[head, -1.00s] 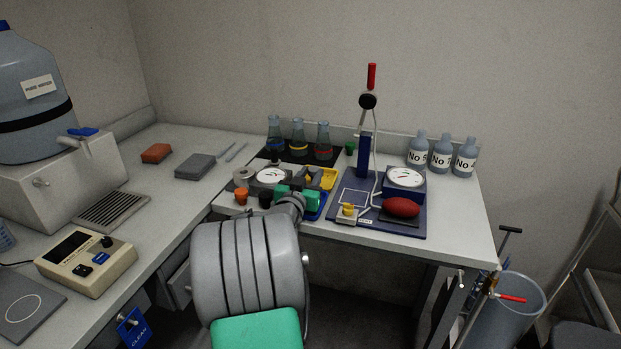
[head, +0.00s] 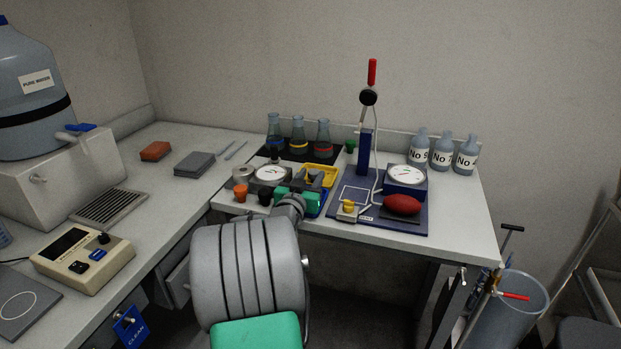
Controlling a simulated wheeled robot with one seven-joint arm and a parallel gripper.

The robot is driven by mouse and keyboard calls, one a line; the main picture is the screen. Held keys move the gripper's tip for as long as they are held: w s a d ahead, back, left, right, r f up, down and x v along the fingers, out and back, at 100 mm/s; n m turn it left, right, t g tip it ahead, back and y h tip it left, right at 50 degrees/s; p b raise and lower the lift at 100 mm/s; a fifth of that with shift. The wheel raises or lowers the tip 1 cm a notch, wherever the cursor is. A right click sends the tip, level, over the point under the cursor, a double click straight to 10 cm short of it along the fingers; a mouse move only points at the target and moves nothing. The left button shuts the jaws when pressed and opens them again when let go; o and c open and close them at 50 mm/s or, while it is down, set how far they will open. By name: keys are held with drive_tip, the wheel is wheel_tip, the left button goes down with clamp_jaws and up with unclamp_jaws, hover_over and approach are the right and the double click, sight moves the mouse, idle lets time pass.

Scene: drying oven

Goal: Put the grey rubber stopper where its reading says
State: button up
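I cannot make out the grey rubber stopper for certain. My gripper (head: 312,179) is over the rear worktop, at the trays, with its green wrist part in front. Its fingertips are small and dark, so I cannot see whether they are open or hold anything. A left dial gauge (head: 269,174) lies beside it, and a right dial gauge (head: 405,177) stands on a blue base. Their readings are too small to read. An orange stopper (head: 240,192), a black stopper (head: 265,197) and a green stopper (head: 350,146) stand on the worktop.
A yellow tray (head: 321,171) and a blue tray (head: 324,205) lie around my gripper. Three flasks with coloured bands (head: 298,137) stand on a black mat behind. A blue stand (head: 366,152) rises right, near a red bulb (head: 402,205) and numbered bottles (head: 442,153).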

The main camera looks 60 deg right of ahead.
drive_tip(key=shift+o, duration=1.4)
drive_tip(key=shift+r, duration=0.1)
drive_tip(key=shift+r+p, duration=0.35)
drive_tip(key=shift+p, duration=0.15)
drive_tip(key=shift+r+p, duration=0.6)
drive_tip(key=shift+p, duration=0.15)
drive_tip(key=a, duration=0.4)
drive_tip(key=s+a+b, duration=0.1)
drive_tip(key=a, duration=0.3)
drive_tip(key=s+a, duration=0.1)
drive_tip(key=a, duration=0.3)
drive_tip(key=shift+f+b, duration=0.4)
